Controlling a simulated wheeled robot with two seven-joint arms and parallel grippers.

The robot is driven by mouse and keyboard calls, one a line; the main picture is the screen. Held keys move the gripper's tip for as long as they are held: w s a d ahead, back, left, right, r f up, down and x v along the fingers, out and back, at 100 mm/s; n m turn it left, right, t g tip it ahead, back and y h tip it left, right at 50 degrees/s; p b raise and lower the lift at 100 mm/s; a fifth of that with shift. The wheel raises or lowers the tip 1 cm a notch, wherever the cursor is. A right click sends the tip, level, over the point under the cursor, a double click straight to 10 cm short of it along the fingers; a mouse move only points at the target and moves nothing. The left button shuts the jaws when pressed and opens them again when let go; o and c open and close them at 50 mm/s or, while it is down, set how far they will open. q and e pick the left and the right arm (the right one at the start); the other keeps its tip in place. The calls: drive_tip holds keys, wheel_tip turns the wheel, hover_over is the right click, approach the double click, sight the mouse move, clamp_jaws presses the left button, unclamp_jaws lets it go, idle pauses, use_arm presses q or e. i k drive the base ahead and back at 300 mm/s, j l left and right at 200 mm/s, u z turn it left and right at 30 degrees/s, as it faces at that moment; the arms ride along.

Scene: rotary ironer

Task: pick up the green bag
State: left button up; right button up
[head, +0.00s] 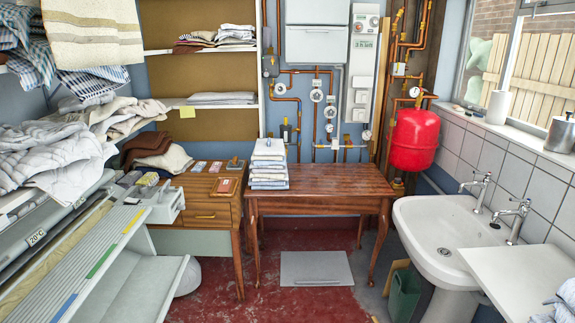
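A dark green open-topped thing (404,294) stands on the floor at the lower right, between the wooden table and the sink. It is the only green bag-like thing on the floor; I cannot tell whether it is a soft bag or a stiff bin. Its right side is partly hidden by the sink pedestal. A brown cardboard-like piece shows beside it. Neither of my grippers is in view.
The white sink (415,219) overhangs close to the green thing's right. A wooden table (335,180) bears stacked folded cloths (268,165). A grey flat plate (316,268) lies on the red floor (260,305). The ironer (120,270) fills the left.

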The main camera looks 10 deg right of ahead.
sight(405, 292)
drive_tip(key=i+z, duration=0.4)
drive_tip(key=i, duration=0.15)
drive_tip(key=i+j+z, duration=0.2)
drive_tip(key=i+z, duration=0.25)
drive_tip(key=i+j+z, duration=0.4)
drive_tip(key=i, duration=0.2)
